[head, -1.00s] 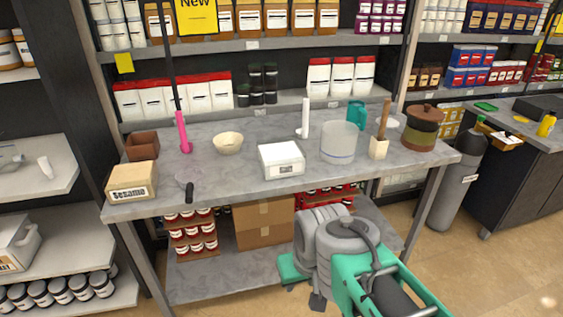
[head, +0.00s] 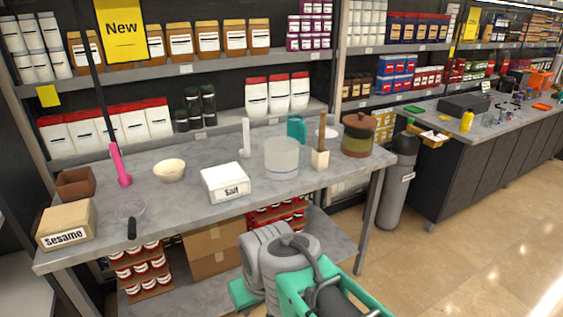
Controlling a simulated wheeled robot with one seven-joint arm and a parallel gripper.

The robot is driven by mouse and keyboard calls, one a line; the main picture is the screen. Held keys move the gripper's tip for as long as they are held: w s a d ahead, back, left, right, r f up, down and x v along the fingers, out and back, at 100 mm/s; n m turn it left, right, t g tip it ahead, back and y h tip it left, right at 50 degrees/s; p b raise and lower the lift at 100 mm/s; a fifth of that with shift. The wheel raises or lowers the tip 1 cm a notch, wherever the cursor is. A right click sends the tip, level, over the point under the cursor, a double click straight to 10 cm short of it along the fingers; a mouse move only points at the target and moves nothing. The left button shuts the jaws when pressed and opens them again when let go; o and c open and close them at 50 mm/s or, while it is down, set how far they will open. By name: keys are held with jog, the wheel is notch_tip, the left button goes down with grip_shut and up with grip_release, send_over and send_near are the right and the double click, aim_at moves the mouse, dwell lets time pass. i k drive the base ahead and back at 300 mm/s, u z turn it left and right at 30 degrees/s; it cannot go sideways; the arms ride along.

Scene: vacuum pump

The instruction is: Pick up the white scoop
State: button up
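The white scoop (head: 246,138) stands upright on the grey table (head: 225,217), toward the back and near the middle. It looks like a slim white handle rising from a small base; its lower part is too small to make out well. It stands behind the white box marked Salt (head: 226,184) and to the left of the clear tub (head: 281,160). Nothing touches it from above. Grey and teal arm parts show at the bottom of the head view, in front of the table, but I cannot see gripper fingers there.
A pink scoop (head: 120,167), cream bowl (head: 169,170), brown box (head: 75,184), Sesame box (head: 66,226) and sieve (head: 130,212) are on the left. A teal mug (head: 296,129), wooden-handled tool (head: 320,157) and lidded pot (head: 357,138) are on the right. Shelves rise behind.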

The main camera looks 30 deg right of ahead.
aim_at(245, 136)
jog(key=z, duration=1.75)
jog(key=i, duration=2.5)
jog(key=u, duration=4.4)
